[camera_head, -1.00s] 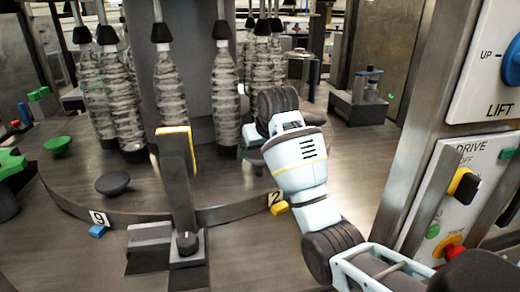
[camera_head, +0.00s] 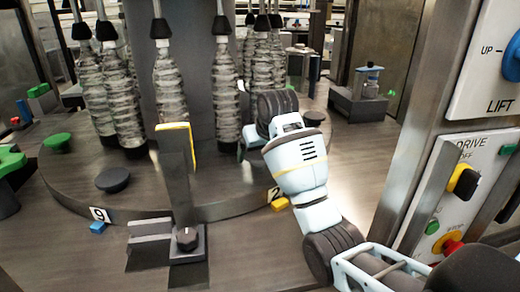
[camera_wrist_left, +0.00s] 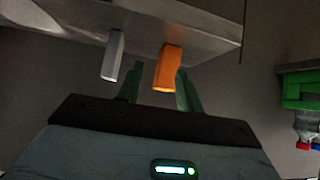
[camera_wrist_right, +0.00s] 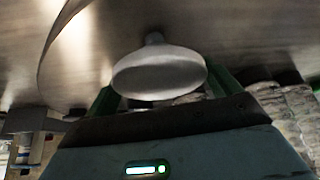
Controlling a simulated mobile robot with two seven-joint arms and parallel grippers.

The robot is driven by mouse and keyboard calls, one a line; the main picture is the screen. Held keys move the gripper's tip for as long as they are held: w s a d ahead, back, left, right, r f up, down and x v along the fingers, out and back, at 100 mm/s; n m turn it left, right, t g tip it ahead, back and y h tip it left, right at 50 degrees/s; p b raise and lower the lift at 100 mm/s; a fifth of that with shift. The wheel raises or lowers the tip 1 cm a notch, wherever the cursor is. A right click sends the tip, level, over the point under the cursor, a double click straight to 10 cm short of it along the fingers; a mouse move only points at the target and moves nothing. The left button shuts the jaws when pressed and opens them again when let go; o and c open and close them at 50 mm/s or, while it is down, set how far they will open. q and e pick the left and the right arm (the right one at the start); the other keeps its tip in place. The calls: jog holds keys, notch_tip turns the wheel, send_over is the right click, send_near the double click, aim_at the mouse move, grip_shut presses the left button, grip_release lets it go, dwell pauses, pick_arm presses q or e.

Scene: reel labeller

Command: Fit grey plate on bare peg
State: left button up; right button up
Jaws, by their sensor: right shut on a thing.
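In the right wrist view a pale grey round plate (camera_wrist_right: 160,77) sits between the green fingers of my right gripper (camera_wrist_right: 165,92), which is shut on it. A short stem shows at the plate's far side, and I cannot tell whether it belongs to the plate or to a peg. In the head view my right gripper (camera_head: 250,143) is low over the round table, mostly hidden by its own wrist. No clearly bare peg shows.
The round table (camera_head: 70,185) holds a green plate (camera_head: 57,142), dark plates (camera_head: 113,180) and hanging clear bottles (camera_head: 171,90). An upright post (camera_head: 177,175) with a yellow edge stands in front. A control panel (camera_head: 450,225) is at the right.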

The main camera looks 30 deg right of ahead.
jog(key=shift+f, duration=1.3)
jog(key=o, duration=0.8)
jog(key=shift+r, duration=0.1)
